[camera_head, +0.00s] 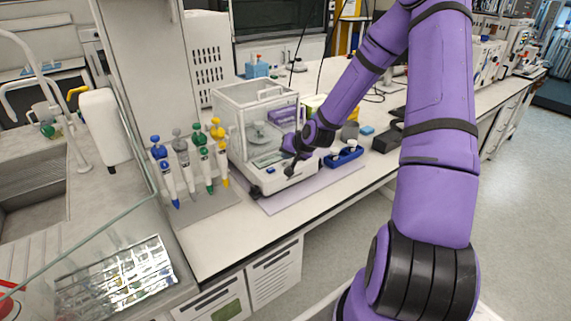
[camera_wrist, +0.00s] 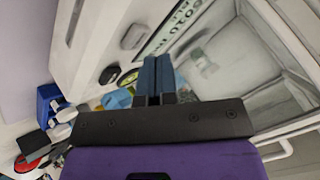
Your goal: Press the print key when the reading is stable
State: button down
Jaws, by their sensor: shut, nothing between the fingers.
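My gripper (camera_head: 291,165) is at the balance's front panel. In the wrist view my gripper (camera_wrist: 157,75) has its two blue-grey fingers together and empty. Beyond them is the balance's front with a green display (camera_wrist: 178,25); its digits are rotated and I cannot read them surely. Whether the fingertips touch the panel I cannot tell.
A pipette stand (camera_head: 205,200) with several pipettes is left of the balance. A blue holder (camera_head: 344,156) with white-topped items is to its right, and a dark box (camera_head: 386,138) lies farther right. The bench's front edge runs close below the balance.

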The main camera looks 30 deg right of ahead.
aim_at(287, 163)
jog(key=shift+f, duration=0.75)
dwell(0.7)
jog(key=shift+r, duration=0.85)
jog(key=shift+r, duration=2.5)
